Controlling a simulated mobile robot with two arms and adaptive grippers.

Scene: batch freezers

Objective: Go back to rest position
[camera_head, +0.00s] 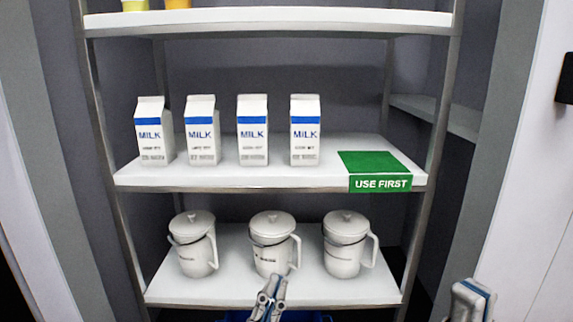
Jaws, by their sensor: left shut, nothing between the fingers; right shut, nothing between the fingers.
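My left gripper (271,288) shows at the bottom middle of the head view. It is shut and empty, in front of the lower shelf's edge, and overlaps the middle jug's base in the picture. My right gripper (470,298) is at the bottom right, shut and empty, right of the shelf rack. Much of both arms is below the picture edge.
Several milk cartons (252,130) stand upright in a row on the middle shelf (230,178), left of a green "USE FIRST" mat (372,163). Three lidded white jugs (345,255) stand on the lower shelf (225,290). A blue object (308,316) shows partly below.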

